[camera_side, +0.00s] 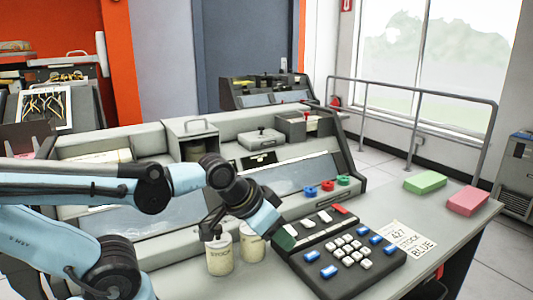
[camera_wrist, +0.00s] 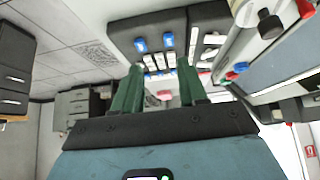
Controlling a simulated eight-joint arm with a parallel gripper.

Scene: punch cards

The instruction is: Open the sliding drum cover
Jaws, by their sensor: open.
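The grey punch machine (camera_side: 225,122) stands on the desk in the side view. My gripper (camera_side: 247,230) is in front of and below this housing, over the desk near the keyboard's left edge. In the wrist view my gripper (camera_wrist: 158,72) shows two green fingers apart with nothing between them.
A keyboard (camera_side: 338,255) with white, blue and red keys lies right of my gripper. Two cream cups (camera_side: 219,257) stand just below it. A paper card (camera_side: 405,237), a green block (camera_side: 425,182) and a pink block (camera_side: 468,200) lie on the desk's right side.

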